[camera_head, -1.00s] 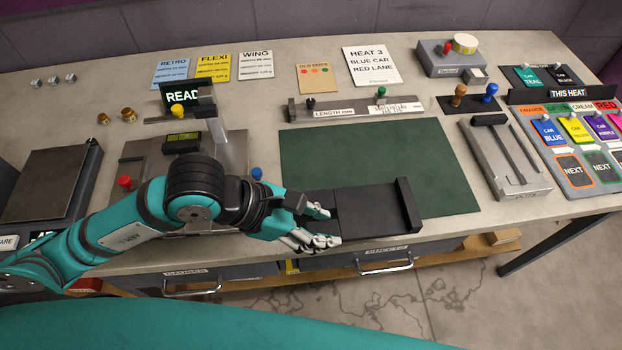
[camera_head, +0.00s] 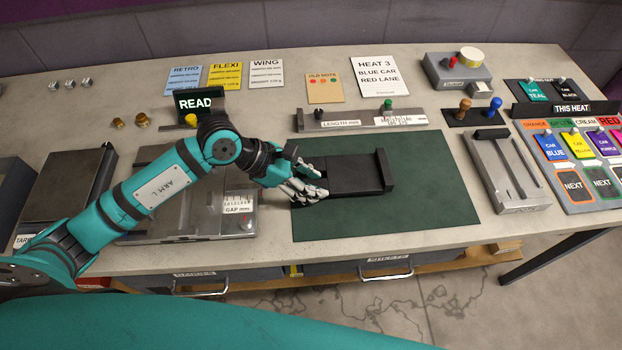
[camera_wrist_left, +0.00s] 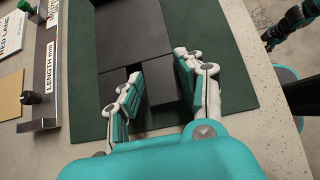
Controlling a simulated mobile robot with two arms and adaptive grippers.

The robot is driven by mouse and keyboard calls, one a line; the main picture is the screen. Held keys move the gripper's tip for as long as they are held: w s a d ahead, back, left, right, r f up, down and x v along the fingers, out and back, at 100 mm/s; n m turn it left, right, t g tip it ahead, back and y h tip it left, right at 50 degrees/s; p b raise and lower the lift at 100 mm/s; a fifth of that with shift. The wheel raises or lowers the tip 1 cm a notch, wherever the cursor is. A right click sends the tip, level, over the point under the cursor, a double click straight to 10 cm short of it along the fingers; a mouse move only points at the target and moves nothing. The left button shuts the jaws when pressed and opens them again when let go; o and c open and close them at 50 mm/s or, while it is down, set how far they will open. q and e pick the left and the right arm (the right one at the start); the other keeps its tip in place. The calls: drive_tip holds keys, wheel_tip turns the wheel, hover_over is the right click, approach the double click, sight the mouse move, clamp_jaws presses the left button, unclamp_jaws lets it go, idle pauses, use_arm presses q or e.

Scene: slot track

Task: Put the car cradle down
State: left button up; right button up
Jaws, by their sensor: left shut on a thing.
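The car cradle (camera_head: 350,180) is a flat dark plate with a raised bar at its right end. It is over the far part of the green mat (camera_head: 400,218); I cannot tell whether it touches the mat. My left gripper (camera_head: 318,181) is shut on its left end. In the left wrist view the two fingers (camera_wrist_left: 157,88) close around the cradle's near end, and the dark plate (camera_wrist_left: 135,40) stretches away beyond them. The fingers hide part of that end.
A length gauge (camera_head: 340,124) stands just behind the mat. A grey gap-gauge station (camera_head: 205,210) is to the left, partly behind my left arm. A grey slotted block (camera_head: 508,180) and a card board (camera_head: 572,165) are to the right. The mat's front strip is clear.

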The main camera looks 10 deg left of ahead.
use_arm(q)
drive_tip(key=shift+f, duration=0.25)
drive_tip(key=shift+f, duration=0.1)
drive_tip(key=shift+f+b, duration=0.5)
drive_tip(key=shift+b, duration=0.15)
drive_tip(key=shift+s+f, duration=0.1)
drive_tip(key=o, duration=0.8)
drive_tip(key=shift+c, duration=0.2)
drive_tip(key=o, duration=0.3)
drive_tip(key=shift+f, duration=0.1)
drive_tip(key=shift+o, duration=0.2)
